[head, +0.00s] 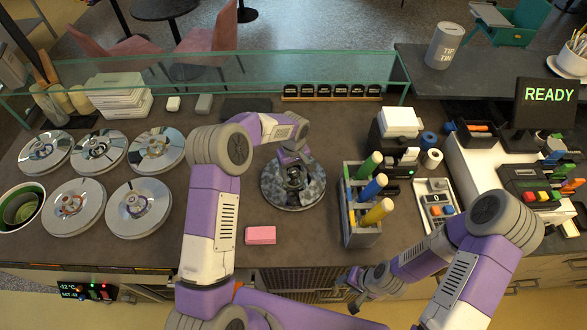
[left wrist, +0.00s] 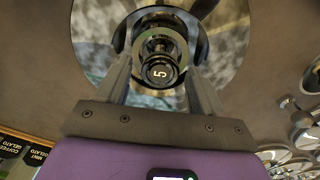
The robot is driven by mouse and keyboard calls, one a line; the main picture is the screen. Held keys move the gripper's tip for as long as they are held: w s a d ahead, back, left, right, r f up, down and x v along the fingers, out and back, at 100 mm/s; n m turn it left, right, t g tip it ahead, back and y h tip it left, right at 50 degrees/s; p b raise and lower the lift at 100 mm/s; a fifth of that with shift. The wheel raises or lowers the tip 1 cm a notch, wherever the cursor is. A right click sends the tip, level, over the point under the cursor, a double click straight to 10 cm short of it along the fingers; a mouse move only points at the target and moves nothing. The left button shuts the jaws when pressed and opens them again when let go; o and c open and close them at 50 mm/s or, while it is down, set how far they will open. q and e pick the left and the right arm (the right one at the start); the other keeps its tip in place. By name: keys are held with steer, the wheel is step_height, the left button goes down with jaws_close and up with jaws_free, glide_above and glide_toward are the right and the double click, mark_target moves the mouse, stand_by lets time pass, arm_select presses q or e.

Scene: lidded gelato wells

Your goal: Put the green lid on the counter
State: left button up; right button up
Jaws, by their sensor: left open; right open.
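A round lid (head: 268,192) with a mottled grey, mirror-like top lies flat on the dark counter, in the middle of the head view. Its knob, marked 5, shows in the left wrist view (left wrist: 160,72). I cannot make out any green on it. My left gripper (head: 294,170) is directly above the lid, pointing down. Its fingers are open, one on either side of the knob; I cannot tell whether they touch it. An uncovered round well (head: 32,190) with green inside is at the far left. My right gripper (head: 354,286) is open and empty near the counter's front edge.
Several wells with shiny lids (head: 138,208) stand at the left. A pink block (head: 261,235) lies in front of the round lid. A grey holder (head: 361,238) with coloured-handled tools stands to its right. A glass guard (head: 210,68) runs along the back.

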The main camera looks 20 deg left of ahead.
mark_target(293, 172)
arm_select(q)
step_height(293, 172, up, 12)
steer(key=shift+r+b, duration=0.15)
steer(key=shift+b, duration=0.25)
stand_by(0.7)
